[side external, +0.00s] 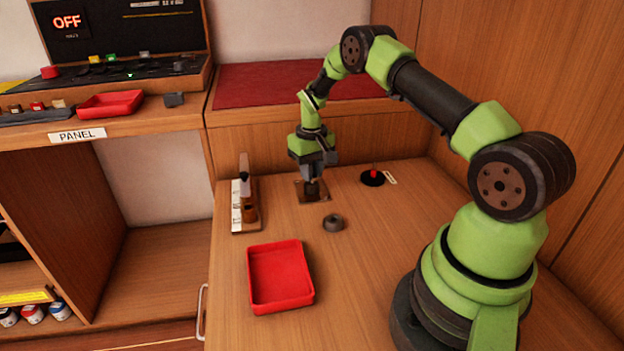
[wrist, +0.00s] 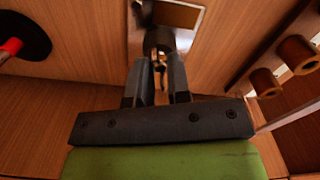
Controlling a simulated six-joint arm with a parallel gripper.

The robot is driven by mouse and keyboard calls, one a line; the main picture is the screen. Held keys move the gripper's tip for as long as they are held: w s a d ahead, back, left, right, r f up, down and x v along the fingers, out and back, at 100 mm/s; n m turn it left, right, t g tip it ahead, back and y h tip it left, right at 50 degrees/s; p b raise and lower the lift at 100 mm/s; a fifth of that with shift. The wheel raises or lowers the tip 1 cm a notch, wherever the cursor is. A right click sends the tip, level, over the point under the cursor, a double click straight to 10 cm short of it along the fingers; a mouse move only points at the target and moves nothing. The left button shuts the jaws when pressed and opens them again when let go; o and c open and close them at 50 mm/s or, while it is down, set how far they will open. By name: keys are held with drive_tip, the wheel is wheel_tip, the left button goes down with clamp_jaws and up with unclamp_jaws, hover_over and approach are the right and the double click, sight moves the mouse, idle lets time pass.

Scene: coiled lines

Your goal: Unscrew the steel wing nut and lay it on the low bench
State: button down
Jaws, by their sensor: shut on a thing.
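My gripper (side external: 315,177) points down over a small metal plate (side external: 303,195) on the wooden bench (side external: 375,270); it also shows in the wrist view (wrist: 159,63). The fingers are close together, shut on a small metallic piece, seemingly the steel wing nut (wrist: 158,66). The fingers hide most of it, and its wings cannot be made out clearly. Beyond the fingertips, a dark cylindrical post or block (wrist: 158,40) stands on the plate. I cannot tell whether the nut is still on a thread.
A red tray (side external: 280,277) and a grey round piece (side external: 333,223) are on the bench. A rack with brown posts (side external: 247,208) stands left of the plate. A black disc with a red knob (side external: 373,177) lies right. The bench's front middle is clear.

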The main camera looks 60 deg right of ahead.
drive_tip(key=shift+r, duration=2)
drive_tip(key=shift+s+d+r, duration=0.1)
drive_tip(key=shift+s, duration=0.3)
drive_tip(key=s+a+r+m, duration=0.15)
drive_tip(key=s+m, duration=0.25)
drive_tip(key=s, duration=0.9)
hover_over(365, 214)
wheel_tip(365, 214, down, 4)
drive_tip(key=shift+a+f, duration=0.1)
drive_tip(key=shift+a, duration=0.05)
drive_tip(key=shift+f, duration=2.4)
drive_tip(key=shift+f, duration=0.2)
drive_tip(key=c, duration=1.1)
unclamp_jaws()
